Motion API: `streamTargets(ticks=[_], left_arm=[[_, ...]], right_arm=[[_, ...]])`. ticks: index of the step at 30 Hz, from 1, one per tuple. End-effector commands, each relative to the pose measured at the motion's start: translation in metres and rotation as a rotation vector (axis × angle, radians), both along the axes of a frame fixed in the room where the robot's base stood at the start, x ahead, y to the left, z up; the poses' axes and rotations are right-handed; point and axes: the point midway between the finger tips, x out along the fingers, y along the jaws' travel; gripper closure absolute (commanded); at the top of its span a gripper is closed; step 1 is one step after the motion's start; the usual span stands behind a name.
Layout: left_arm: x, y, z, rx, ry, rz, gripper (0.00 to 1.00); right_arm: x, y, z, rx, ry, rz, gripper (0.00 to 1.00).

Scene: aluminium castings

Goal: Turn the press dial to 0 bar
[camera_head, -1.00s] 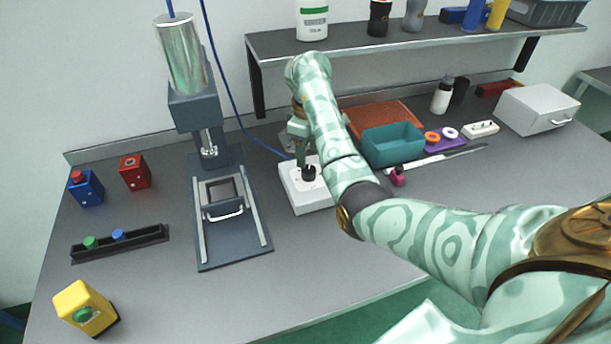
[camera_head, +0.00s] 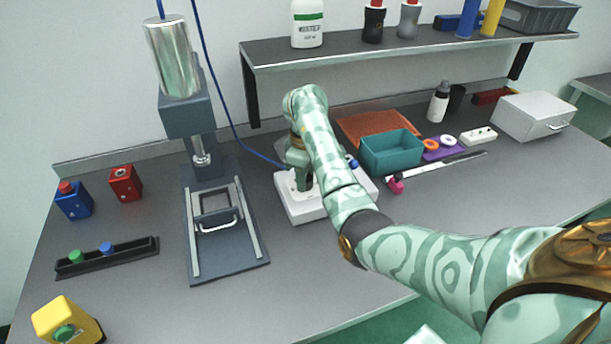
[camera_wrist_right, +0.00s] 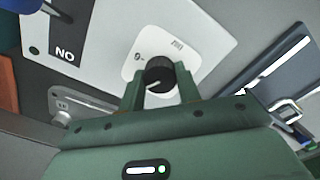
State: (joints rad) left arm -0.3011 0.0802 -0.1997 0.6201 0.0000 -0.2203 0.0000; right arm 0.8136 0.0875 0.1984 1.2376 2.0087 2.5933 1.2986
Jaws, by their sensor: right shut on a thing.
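The press dial is a black round knob (camera_wrist_right: 160,72) on a white plate in the right wrist view. A pale pointer line shows near the knob's lower left. My right gripper (camera_wrist_right: 159,88) is shut on the knob, one finger on each side. In the head view, my right gripper (camera_head: 303,182) reaches down onto the white control box (camera_head: 298,212) and hides the dial. My left gripper is not in view.
The press (camera_head: 190,120) stands left of the control box, with its base close by. A blue knob (camera_head: 353,162) sits on the box's right side, partly behind my arm. A teal bin (camera_head: 390,155) stands to the right.

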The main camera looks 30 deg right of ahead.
Motion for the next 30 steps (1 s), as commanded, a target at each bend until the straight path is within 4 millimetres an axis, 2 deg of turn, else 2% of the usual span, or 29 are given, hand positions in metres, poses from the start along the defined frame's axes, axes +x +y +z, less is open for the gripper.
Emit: streamTargets(ticks=[11, 30], left_arm=[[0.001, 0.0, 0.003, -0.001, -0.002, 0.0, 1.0], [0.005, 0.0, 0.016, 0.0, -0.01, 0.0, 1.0]], right_arm=[[0.0, 0.002, 0.001, 0.006, 0.0, 0.104, 0.89], [0.0, 0.001, 0.001, 0.004, 0.0, 0.676, 0.89]])
